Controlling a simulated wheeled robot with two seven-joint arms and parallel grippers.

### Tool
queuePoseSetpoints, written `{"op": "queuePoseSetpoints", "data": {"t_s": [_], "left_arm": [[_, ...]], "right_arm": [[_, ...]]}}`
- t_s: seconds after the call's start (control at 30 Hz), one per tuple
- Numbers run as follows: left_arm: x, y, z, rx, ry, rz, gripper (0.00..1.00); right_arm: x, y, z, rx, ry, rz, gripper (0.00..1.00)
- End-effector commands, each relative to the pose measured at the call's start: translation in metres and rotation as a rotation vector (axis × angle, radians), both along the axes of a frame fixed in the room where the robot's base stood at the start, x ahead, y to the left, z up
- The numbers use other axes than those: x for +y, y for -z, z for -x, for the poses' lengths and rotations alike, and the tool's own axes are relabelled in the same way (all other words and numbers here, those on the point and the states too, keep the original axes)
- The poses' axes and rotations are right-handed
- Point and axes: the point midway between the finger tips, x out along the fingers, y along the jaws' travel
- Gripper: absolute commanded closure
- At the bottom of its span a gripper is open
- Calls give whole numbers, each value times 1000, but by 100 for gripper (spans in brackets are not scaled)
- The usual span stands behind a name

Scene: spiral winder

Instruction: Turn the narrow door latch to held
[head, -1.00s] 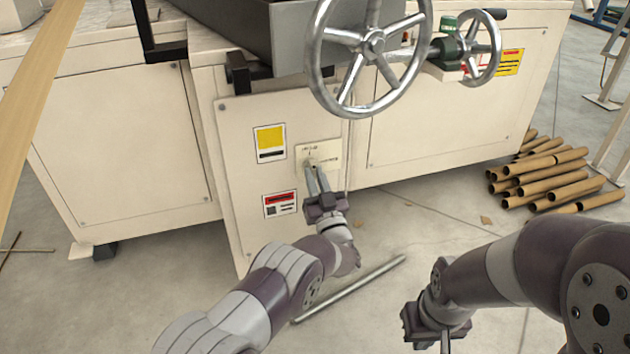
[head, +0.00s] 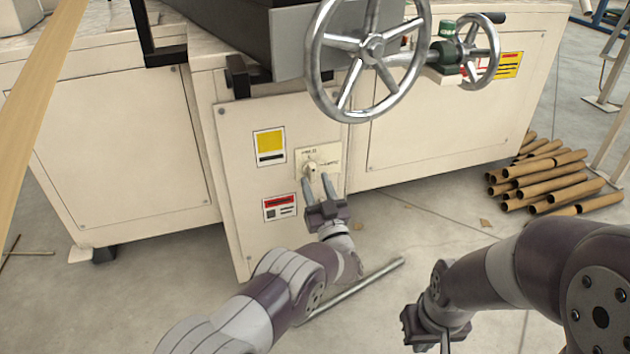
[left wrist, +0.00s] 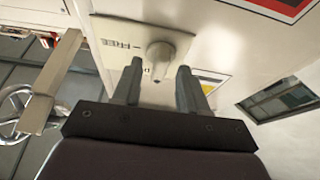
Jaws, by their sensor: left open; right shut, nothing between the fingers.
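The narrow door (head: 238,160) is a cream panel carrying a pale plate (head: 331,154) marked HELD at its top and FREE at its right. The latch (head: 310,168) is a small light knob on this plate. In the left wrist view the knob (left wrist: 160,51) stands out from the plate (left wrist: 115,28), beyond the fingertips. Which mark it points to is hard to tell. My left gripper (head: 316,178) is open just below and in front of the knob, apart from it, with nothing between its fingers. My right gripper (head: 445,345) is shut and empty at the bottom, far from the door.
A large handwheel (head: 373,47) and a smaller one (head: 478,50) jut out above the door. A metal bar (head: 370,283) lies on the floor behind my left forearm. Cardboard tubes (head: 545,180) are piled at the right. The floor between is mostly clear.

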Motion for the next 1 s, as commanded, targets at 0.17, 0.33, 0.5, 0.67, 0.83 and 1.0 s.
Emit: {"op": "queuePoseSetpoints", "data": {"t_s": [0.17, 0.33, 0.5, 0.67, 0.83, 1.0], "left_arm": [[-15, 10, 41, 7, 5, -5, 57], [-27, 29, 79, 4, 3, -3, 57], [-33, 41, 99, 3, 1, -2, 57], [-34, 44, 102, 2, 1, -1, 57], [-33, 44, 102, 2, 1, -1, 57], [-33, 44, 102, 1, 1, -1, 57]], "right_arm": [[0, -33, 0, -1, 0, 0, 100], [0, -49, 0, -1, 0, 0, 100], [0, -54, 0, 0, 0, 0, 100], [0, -53, 0, 0, 0, 0, 100], [0, -53, 0, 0, 0, 0, 100], [0, -53, 0, 0, 0, 0, 100]]}}
